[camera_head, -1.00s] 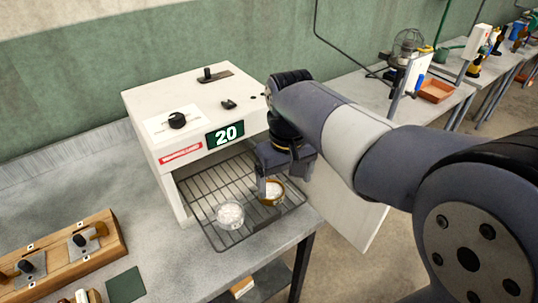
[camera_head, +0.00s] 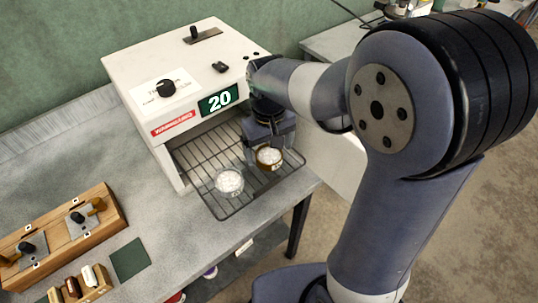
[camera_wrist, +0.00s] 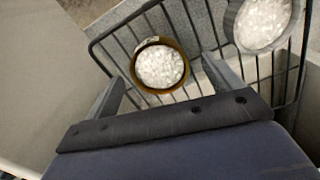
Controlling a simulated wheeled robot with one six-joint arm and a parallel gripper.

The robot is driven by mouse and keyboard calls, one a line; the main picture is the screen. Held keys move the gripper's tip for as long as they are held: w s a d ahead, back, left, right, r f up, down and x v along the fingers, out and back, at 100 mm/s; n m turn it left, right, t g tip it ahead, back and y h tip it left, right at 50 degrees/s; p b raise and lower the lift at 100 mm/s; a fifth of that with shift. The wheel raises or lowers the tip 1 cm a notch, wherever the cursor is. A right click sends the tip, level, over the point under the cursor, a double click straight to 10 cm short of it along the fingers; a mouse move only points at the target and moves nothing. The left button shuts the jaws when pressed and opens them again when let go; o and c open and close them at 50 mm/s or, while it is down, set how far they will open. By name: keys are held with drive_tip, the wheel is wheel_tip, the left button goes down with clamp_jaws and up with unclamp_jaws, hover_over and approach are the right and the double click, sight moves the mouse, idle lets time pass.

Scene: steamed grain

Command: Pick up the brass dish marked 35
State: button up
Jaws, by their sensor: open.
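The brass dish (camera_head: 268,158) holds white grain and sits on the wire rack (camera_head: 228,215) that sticks out of the white oven. It also shows in the wrist view (camera_wrist: 160,65), between and just beyond my finger tips; its number is too small to read there. My gripper (camera_head: 270,145) is open and empty, pointing down at the dish from its oven side. In the wrist view my two fingers (camera_wrist: 168,88) stand apart on either side of the near edge of the dish. I cannot tell whether they touch it.
A clear glass dish of white grain (camera_head: 229,182) stands on the rack left of the brass dish. The white oven (camera_head: 175,85) shows 20, close behind my gripper. A wooden holder (camera_head: 65,235) and a dark green pad (camera_head: 130,259) lie on the bench to the left.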

drive_tip(key=shift+f, duration=0.9)
drive_tip(key=shift+c, duration=0.3)
drive_tip(key=c, duration=1)
